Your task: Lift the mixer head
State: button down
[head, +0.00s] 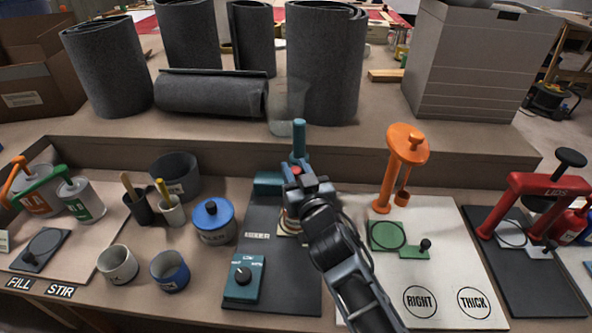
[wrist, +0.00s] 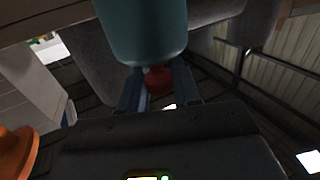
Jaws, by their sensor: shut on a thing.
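The mixer stands on a dark mat (head: 268,235) marked MIXER. A teal block (head: 268,183) is at the back of the mat and a teal control box (head: 245,278) with a black knob is at the front. The teal mixer head (head: 299,138) shows as an upright-looking cylinder just above my gripper (head: 298,178). In the wrist view the head (wrist: 145,30) fills the top, with a red knob (wrist: 158,79) at its end. My gripper is shut on that red knob. My arm hides much of the mixer, including most of the round thing below my gripper.
A blue-lidded pot (head: 212,222) and several cups stand left of the mat. An orange stand (head: 390,175) is close on the right, on a white board (head: 440,285). A red press (head: 540,205) is far right. Grey rolls (head: 325,65) stand on the shelf behind.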

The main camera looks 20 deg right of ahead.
jog(key=shift+r, duration=0.2)
notch_tip(320, 180, up, 11)
jog(key=p, duration=0.8)
jog(key=shift+w+r, duration=0.1)
jog(key=c, duration=1)
grip_release()
jog(key=shift+r, duration=0.1)
jog(key=shift+o, duration=0.5)
jog(key=shift+f, duration=0.25)
jog(key=shift+f, duration=0.1)
jog(key=s+b, duration=0.1)
jog(key=s, duration=0.7)
jog(key=shift+d, duration=0.2)
